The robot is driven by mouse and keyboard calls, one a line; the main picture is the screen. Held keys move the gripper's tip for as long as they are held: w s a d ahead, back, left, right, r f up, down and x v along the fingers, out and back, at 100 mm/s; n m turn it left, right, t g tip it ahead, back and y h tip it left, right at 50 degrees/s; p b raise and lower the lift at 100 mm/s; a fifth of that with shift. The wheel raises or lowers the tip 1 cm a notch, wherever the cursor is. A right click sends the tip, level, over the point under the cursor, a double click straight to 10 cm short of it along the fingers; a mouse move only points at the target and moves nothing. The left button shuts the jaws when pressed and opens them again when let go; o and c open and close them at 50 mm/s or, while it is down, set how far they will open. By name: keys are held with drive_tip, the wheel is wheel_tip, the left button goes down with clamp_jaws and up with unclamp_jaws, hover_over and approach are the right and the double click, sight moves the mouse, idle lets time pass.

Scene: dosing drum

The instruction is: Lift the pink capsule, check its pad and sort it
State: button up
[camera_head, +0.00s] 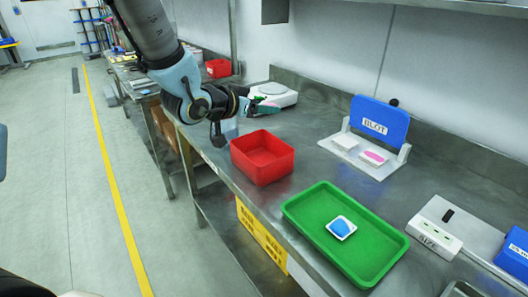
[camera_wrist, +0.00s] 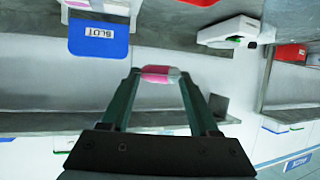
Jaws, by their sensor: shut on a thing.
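My gripper (camera_wrist: 160,78) is shut on the pink capsule (camera_wrist: 160,74), which lies crosswise between the two dark green fingertips in the wrist view. In the head view my gripper (camera_head: 268,106) is above the bench, behind the red bin; the capsule is too small there to make out well. The blotting stand labelled BLOT has a raised blue lid (camera_head: 380,121) and two white pads; one pad (camera_head: 374,157) carries a pink mark, the other (camera_head: 345,141) looks plain. The blue lid also shows upside down in the wrist view (camera_wrist: 98,36).
An empty red bin (camera_head: 262,178) stands mid-bench. A green tray (camera_head: 374,268) in front holds a white dish with a blue piece (camera_head: 341,227). A white scale-like device (camera_head: 274,95) stands behind my gripper. A labelled white block (camera_head: 434,239) and another blue lid are at right.

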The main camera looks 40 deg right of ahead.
wheel_tip(320, 180, down, 6)
drive_tip(key=b, duration=0.4)
drive_tip(key=o, duration=1.4)
drive_tip(key=b+v, duration=0.3)
drive_tip(key=v, duration=0.7)
drive_tip(key=shift+a, duration=0.4)
drive_tip(key=shift+s+r, duration=0.1)
drive_tip(key=shift+r, duration=0.05)
